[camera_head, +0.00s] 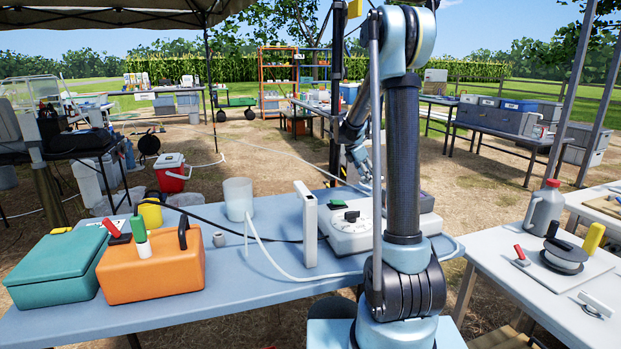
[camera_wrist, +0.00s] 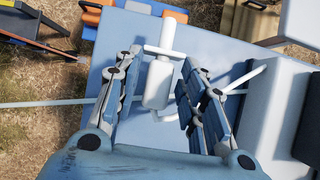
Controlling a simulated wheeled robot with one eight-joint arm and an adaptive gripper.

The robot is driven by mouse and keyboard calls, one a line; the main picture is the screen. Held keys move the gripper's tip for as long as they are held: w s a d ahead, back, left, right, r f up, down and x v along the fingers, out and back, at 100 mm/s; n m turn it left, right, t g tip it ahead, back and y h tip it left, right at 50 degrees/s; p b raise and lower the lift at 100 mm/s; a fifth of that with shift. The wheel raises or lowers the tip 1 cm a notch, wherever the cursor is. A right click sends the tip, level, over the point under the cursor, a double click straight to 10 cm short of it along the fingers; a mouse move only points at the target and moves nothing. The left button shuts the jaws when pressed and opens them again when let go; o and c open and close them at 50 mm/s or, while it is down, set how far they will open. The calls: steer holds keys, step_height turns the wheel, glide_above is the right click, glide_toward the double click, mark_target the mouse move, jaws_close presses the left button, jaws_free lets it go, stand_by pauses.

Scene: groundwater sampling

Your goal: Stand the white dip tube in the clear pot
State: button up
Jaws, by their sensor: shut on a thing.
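The clear pot (camera_head: 238,199) stands upright on the blue table, left of its middle, and is translucent. My gripper shows in the wrist view (camera_wrist: 157,85) with its two fingers on either side of a white cylindrical piece, the white dip tube (camera_wrist: 157,83), which has a narrower stem. My gripper is shut on it. In the head view my gripper (camera_head: 362,160) is partly hidden behind my arm, right of the pot and apart from it. The held tube cannot be made out clearly there.
An orange case (camera_head: 150,272) and a teal case (camera_head: 57,268) stand at the table's left. A white upright block (camera_head: 306,228) and a white control box (camera_head: 352,231) stand right of the pot. A thin white hose (camera_head: 275,266) curves across the table front.

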steer(key=shift+r, duration=2.8)
steer(key=s+a+g+y, duration=0.1)
steer(key=s+a+y, duration=0.3)
steer(key=a, duration=0.9)
steer(key=s+a+g+y, duration=0.2)
steer(key=s+a+y, duration=0.15)
steer(key=a, duration=0.95)
steer(key=s+a+r+g+y, duration=0.1)
steer(key=s+a+r+y, duration=0.4)
steer(key=a, duration=0.5)
steer(key=s+a+r+g+y, duration=0.1)
steer(key=s+a+r+y, duration=0.3)
steer(key=a+r, duration=0.5)
steer(key=shift+s+a+r+g+y, duration=0.2)
steer(key=shift+s+a+g+y, duration=0.25)
steer(key=shift+s, duration=0.95)
steer(key=shift+f, duration=3)
